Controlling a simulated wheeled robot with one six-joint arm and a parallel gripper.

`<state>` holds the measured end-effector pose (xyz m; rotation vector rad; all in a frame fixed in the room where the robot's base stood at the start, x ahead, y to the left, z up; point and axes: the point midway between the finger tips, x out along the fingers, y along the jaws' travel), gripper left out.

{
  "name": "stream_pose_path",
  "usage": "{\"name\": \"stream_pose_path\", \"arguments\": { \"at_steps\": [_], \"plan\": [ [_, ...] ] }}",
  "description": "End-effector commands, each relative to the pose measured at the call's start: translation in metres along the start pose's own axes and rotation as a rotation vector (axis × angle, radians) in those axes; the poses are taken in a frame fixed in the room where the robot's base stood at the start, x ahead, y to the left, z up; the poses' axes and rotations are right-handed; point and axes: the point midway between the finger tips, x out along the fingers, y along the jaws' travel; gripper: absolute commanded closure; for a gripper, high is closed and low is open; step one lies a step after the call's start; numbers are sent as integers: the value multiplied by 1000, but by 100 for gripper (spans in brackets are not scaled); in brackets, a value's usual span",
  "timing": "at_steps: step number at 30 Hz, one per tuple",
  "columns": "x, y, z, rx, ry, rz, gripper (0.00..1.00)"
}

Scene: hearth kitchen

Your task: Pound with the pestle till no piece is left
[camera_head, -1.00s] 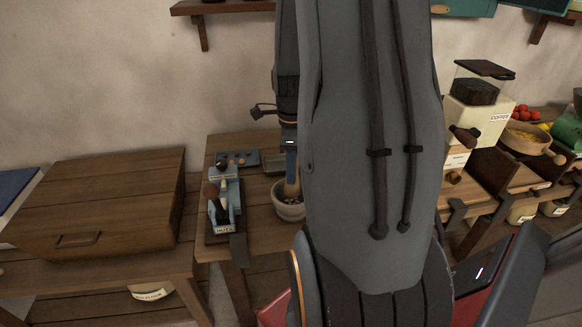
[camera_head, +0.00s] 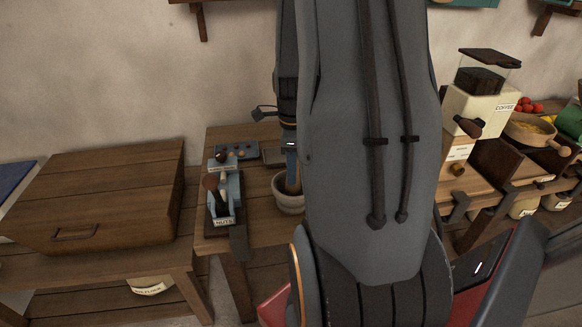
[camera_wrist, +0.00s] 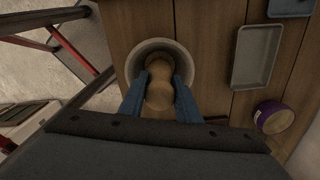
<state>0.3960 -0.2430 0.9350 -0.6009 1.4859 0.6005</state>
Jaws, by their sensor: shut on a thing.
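The pestle (camera_wrist: 159,88) is pale wood and stands in the mortar. My gripper (camera_wrist: 159,95) is shut on it, with a blue finger on each side in the wrist view. The mortar (camera_wrist: 132,62) is a light stone bowl on the wooden table, and the pestle's lower end is inside it. In the head view the mortar (camera_head: 288,204) stands just left of my arm, which hides part of it. The pestle (camera_head: 293,181) shows as a thin strip under my gripper (camera_head: 291,165). The bowl's contents are mostly hidden, so I cannot tell whether pieces are in it.
A grey tray (camera_wrist: 258,57) and a purple-rimmed jar (camera_wrist: 273,117) lie right of the mortar in the wrist view. A blue caddy labelled NUTS (camera_head: 225,213) stands left of it. A wooden box (camera_head: 100,205) is further left; a coffee grinder (camera_head: 483,112) is right.

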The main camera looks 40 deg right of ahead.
Motion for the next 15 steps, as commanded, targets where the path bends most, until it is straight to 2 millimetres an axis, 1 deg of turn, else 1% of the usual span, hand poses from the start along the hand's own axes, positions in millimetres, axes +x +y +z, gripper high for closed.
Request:
{"name": "stream_pose_path", "arguments": {
  "at_steps": [4, 7, 15],
  "plan": [
    [-1, 0, 0, 0, 0, 0, 100],
    [-7, 0, 0, 0, 0, 0, 100],
    [-36, 1, -1, 0, 0, 0, 100]
  ]
}}
